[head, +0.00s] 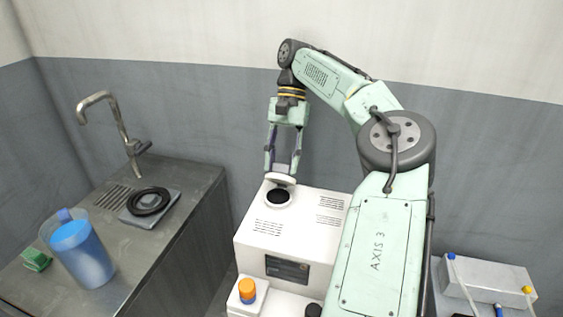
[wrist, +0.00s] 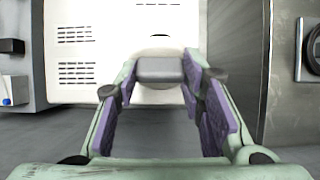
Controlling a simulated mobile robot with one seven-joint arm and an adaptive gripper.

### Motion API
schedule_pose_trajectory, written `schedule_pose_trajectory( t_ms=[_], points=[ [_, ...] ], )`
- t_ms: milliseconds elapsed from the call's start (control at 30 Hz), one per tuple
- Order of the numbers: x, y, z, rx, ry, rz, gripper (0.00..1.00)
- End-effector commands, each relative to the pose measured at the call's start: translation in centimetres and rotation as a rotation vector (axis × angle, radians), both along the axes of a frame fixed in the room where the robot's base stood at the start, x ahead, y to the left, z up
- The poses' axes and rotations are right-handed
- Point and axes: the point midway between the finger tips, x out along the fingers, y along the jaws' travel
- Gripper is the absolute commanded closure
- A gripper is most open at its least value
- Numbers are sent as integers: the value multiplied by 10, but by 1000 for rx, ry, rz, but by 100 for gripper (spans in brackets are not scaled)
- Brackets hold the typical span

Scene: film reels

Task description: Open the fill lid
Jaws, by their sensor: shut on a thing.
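The white machine (head: 252,252) has a round dark fill opening (head: 278,198) at the far left corner of its top. The fill lid (head: 280,180), a small white piece, stands raised at the back of this opening. My gripper (head: 283,174) reaches down from above and is shut on the fill lid. In the wrist view, a grey block on the lid (wrist: 160,70) sits between the purple finger pads of my gripper (wrist: 165,85). The inside of the opening is too dark to make out.
A steel counter (head: 190,190) with a tap (head: 112,115) stands at left. On it are a blue-filled jug (head: 85,250), a green item (head: 36,260) and a black ring (head: 150,202). An orange-capped container (head: 247,290) stands at the machine's front. A grey box (head: 490,282) is at right.

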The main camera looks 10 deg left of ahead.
Motion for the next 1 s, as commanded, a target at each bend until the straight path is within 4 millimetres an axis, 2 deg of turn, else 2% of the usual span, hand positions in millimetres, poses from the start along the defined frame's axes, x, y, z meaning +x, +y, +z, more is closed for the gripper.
schedule_pose_trajectory(
  t_ms=[667, 700, 1000],
  points=[
    [3, 0, 0, 1, 31, -1, 100],
    [3, 0, 0, 1, 31, -1, 61],
    [3, 0, 0, 0, 32, 1, 43]
  ],
)
